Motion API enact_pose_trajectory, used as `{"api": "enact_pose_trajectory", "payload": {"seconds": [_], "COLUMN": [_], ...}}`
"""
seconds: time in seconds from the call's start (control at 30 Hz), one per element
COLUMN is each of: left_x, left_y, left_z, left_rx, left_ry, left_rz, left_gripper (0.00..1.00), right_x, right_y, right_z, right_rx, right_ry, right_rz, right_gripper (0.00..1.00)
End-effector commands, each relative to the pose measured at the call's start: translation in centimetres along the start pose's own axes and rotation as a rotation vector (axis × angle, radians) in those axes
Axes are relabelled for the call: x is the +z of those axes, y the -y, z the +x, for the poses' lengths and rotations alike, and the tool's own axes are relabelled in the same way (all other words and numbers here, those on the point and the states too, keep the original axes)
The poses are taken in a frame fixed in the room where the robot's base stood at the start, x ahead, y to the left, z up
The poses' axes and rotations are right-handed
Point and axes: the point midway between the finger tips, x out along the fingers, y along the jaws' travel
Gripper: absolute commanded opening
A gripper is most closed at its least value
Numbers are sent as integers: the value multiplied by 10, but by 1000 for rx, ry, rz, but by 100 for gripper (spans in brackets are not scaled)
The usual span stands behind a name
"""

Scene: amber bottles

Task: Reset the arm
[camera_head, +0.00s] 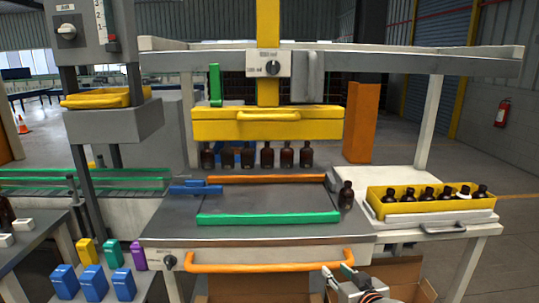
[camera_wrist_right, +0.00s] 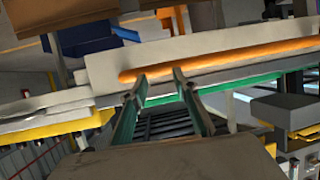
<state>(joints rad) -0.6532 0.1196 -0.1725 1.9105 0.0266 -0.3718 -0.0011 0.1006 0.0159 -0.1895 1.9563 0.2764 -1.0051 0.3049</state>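My right gripper (camera_head: 340,272) is at the bottom of the head view, in front of the workstation and near the right end of its orange handle bar (camera_head: 270,264). In the right wrist view the two fingers of the right gripper (camera_wrist_right: 160,86) stand apart with nothing between them. The orange bar (camera_wrist_right: 220,52) shows beyond the fingertips. My left gripper is not in the head view. A single amber bottle (camera_head: 346,195) stands upright on the right side of the work table (camera_head: 265,228).
A yellow tray (camera_head: 415,208) at the right holds several amber bottles. More amber bottles (camera_head: 267,155) stand in a row under the yellow press block (camera_head: 215,124). Blue, yellow, green and purple containers (camera_head: 93,282) stand at lower left. Cardboard boxes (camera_head: 405,272) sit below the table.

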Motion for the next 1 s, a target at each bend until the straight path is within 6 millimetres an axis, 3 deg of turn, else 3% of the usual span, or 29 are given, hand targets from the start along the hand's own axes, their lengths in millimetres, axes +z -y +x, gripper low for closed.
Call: {"api": "enact_pose_trajectory", "payload": {"seconds": [0.03, 0.17, 0.3, 0.4, 0.5, 0.6, 0.7, 1.0], "left_x": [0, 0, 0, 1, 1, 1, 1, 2], "left_y": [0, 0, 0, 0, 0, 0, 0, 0], "left_z": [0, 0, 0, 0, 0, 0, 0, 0], "left_rx": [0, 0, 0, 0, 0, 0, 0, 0], "left_ry": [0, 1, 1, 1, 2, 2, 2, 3], "left_rz": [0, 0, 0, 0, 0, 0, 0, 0], "left_gripper": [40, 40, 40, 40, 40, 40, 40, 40], "right_x": [38, 122, 212, 268, 312, 341, 356, 362], "right_y": [-1, -2, -1, 2, 6, 10, 11, 12], "right_z": [-5, -26, -65, -99, -132, -159, -175, -182], "right_rx": [3, 8, 6, -1, -11, -20, -26, -30], "right_ry": [33, 90, 154, 195, 228, 250, 261, 265], "right_rz": [-7, -36, -77, -107, -134, -155, -168, -174], "right_gripper": [30, 30, 30, 30, 30, 30, 30, 30]}}
